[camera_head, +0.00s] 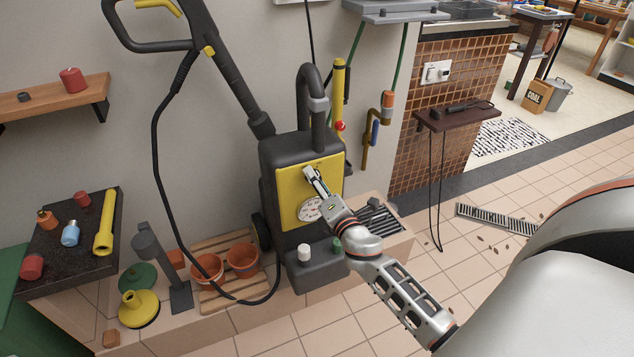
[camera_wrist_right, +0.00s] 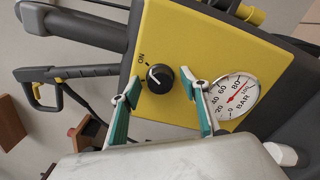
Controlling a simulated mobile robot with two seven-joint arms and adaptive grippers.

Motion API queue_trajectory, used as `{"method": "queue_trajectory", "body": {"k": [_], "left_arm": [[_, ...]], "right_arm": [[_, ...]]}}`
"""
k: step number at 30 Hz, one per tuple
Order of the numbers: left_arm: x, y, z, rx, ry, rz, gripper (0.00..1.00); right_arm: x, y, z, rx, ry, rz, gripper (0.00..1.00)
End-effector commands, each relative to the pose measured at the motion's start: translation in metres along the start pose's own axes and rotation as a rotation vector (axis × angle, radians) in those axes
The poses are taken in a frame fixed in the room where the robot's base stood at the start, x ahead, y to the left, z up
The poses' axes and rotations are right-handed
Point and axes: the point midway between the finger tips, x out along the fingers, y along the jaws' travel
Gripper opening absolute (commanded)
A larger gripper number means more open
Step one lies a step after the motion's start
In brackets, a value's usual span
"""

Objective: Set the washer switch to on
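The pressure washer (camera_head: 285,160) stands against the wall, dark grey with a yellow front panel. The washer switch (camera_wrist_right: 160,79) is a round black knob on that panel, with the word ON printed beside it at upper left. A short white mark shows on the knob's upper-left part. My right gripper (camera_head: 310,175) is at the panel and hides the switch in the head view. In the right wrist view my right gripper (camera_wrist_right: 157,92) is open, its teal-padded fingers on either side of the knob. Contact cannot be told. My left gripper is not in view.
A round pressure gauge (camera_head: 309,208) is on the panel below the gripper; it lies right of the fingers in the wrist view (camera_wrist_right: 236,98). The black hose (camera_head: 160,150) loops at the left. Orange pots (camera_head: 242,260) stand on slats beside the washer.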

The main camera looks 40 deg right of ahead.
Motion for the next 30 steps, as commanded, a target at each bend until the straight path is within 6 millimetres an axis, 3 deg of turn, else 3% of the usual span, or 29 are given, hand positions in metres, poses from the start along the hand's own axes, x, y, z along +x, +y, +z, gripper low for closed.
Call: {"method": "queue_trajectory", "body": {"k": [8,21,30], "left_arm": [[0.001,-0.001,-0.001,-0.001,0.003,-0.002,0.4],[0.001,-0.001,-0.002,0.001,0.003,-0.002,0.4],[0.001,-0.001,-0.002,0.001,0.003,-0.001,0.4]], "right_arm": [[-0.02,-0.002,-0.001,0.0,0.002,-0.002,0.45],[-0.103,-0.001,0.0,0.003,0.0,-0.002,0.45],[-0.12,0.0,0.0,0.0,0.0,-0.001,0.45]]}}
